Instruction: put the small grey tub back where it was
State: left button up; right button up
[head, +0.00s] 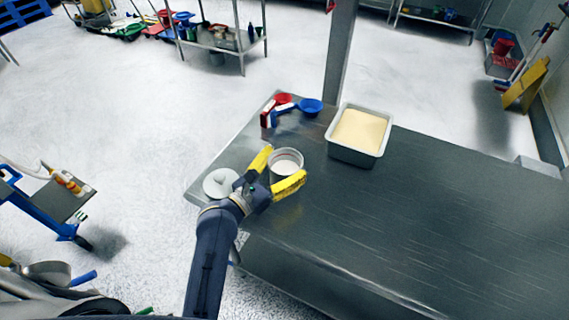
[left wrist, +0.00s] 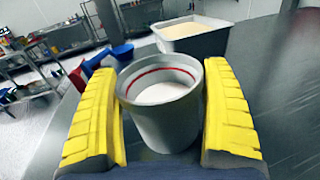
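The small grey tub (head: 286,164) is round and open at the top, with pale contents and a red line inside its rim. It looks upright over the front left part of the steel table (head: 440,215). My left gripper (head: 287,161) has its yellow fingers on either side of the tub. In the left wrist view the tub (left wrist: 163,115) fills most of the space between the fingers. I cannot tell whether they press on it or whether its base touches the table. My right gripper is not in view.
A white round lid-like disc (head: 220,183) lies left of my gripper near the table's edge. A red scoop (head: 283,99) and a blue scoop (head: 311,106) lie behind the tub. A grey bin (head: 357,153) of cream powder stands behind right. The table's right side is clear.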

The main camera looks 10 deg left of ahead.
pick_arm(q)
jog(key=o, duration=0.3)
jog(key=shift+r, duration=0.1)
jog(key=v, duration=1.2)
